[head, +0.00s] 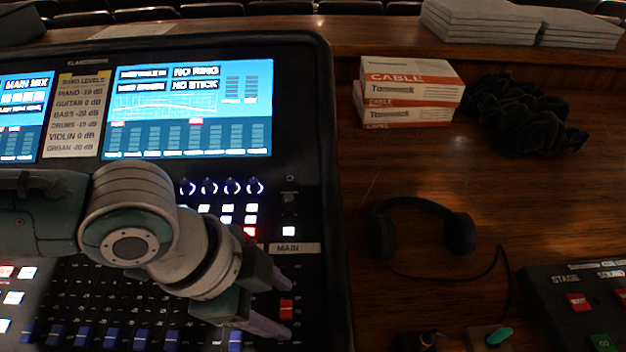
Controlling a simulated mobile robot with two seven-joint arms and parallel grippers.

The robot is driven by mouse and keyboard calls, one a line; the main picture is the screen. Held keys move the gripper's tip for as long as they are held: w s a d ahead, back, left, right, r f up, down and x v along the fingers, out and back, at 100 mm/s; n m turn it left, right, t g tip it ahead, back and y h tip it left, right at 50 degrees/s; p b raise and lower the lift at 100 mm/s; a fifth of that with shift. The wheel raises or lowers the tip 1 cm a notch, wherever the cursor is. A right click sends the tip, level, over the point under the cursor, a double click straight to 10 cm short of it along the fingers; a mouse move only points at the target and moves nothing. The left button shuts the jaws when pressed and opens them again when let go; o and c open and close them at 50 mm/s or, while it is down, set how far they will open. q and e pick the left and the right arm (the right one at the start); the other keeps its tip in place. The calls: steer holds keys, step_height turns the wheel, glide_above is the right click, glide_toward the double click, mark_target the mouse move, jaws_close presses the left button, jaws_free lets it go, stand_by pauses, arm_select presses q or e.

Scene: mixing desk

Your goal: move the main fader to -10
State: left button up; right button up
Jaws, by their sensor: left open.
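The mixing desk (300,180) fills the left half of the head view. Its main fader, with a red cap (286,308), sits below the MAIN label (288,248) near the desk's right edge. My left gripper (287,307) is open, with one finger above and one below the red cap in the picture. I cannot tell whether the fingers touch the cap. My left arm comes in from the left and hides part of the panel. The scale marks beside the main fader are too small to read. My right gripper is not in view.
Blue channel faders (112,338) line the desk's lower left. A paper note (78,115) lies between the screens. To the right on the wooden table are cable boxes (410,90), a black cable heap (525,112), headphones (422,225) and a stage box (575,300).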

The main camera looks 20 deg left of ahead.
arm_select(q)
steer(key=shift+f, duration=0.1)
jaws_close()
stand_by(0.5)
steer(key=shift+w, duration=0.1)
stand_by(0.8)
